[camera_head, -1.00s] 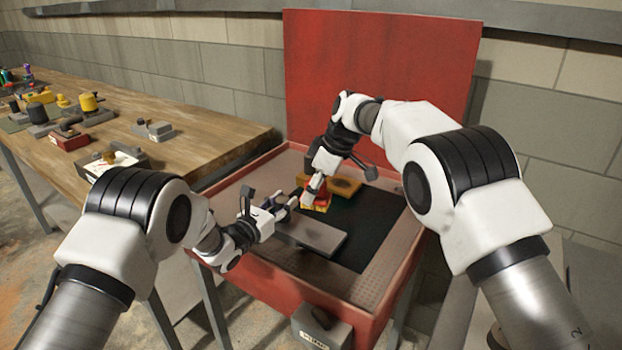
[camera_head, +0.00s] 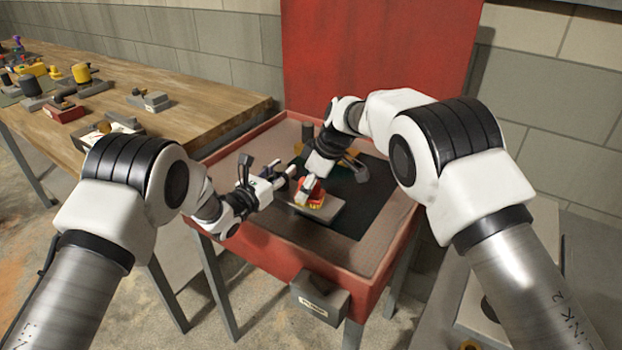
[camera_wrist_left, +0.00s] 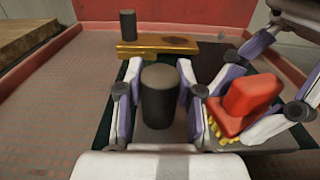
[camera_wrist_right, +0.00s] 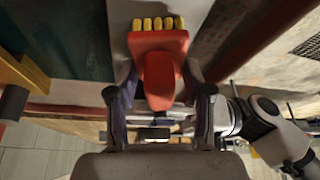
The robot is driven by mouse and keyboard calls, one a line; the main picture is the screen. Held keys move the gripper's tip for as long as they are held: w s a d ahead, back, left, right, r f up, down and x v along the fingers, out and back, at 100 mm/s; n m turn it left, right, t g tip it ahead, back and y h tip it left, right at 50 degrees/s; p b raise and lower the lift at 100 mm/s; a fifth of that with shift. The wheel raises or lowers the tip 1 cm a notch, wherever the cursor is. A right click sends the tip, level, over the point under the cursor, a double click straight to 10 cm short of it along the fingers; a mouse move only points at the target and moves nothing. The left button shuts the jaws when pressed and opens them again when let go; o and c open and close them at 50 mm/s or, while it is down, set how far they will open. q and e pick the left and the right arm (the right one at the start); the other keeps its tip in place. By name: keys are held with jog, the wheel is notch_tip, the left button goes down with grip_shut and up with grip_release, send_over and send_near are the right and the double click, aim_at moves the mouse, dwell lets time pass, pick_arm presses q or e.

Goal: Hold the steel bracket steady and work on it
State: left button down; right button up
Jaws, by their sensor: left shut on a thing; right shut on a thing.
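The steel bracket (camera_head: 322,213) is a flat grey plate on the dark mat; a dark upright post (camera_wrist_left: 160,97) stands at it in the left wrist view. My left gripper (camera_head: 284,178) is shut on this post, one finger on each side. My right gripper (camera_head: 307,185) is shut on a red brush (camera_wrist_left: 248,100) with yellow bristles, which also shows in the right wrist view (camera_wrist_right: 158,75). The brush is over the bracket's plate, just right of the post in the left wrist view. The bristles are at the plate; I cannot tell how firmly they touch.
A brass-coloured piece (camera_wrist_left: 158,46) with a dark post (camera_wrist_left: 128,24) lies behind the bracket. The red-rimmed bench (camera_head: 345,268) has a tall red back panel (camera_head: 380,60). A wooden table (camera_head: 185,85) with several parts stands to the left. A grey box (camera_head: 320,297) hangs in front.

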jog(key=shift+s+a, duration=0.65)
jog(key=shift+s, duration=0.2)
pick_arm(q)
jog(key=shift+a, duration=0.1)
pick_arm(e)
jog(key=shift+w+d+r, duration=0.15)
jog(key=shift+w+d, duration=0.05)
jog(key=shift+w, duration=0.15)
jog(key=shift+w+d+r, duration=0.15)
jog(key=shift+w+d, duration=0.35)
jog(key=shift+w, duration=0.15)
jog(key=shift+w+d+r, duration=0.15)
jog(key=shift+w+d, duration=0.35)
jog(key=shift+w, duration=0.1)
jog(key=shift+r, duration=3.55)
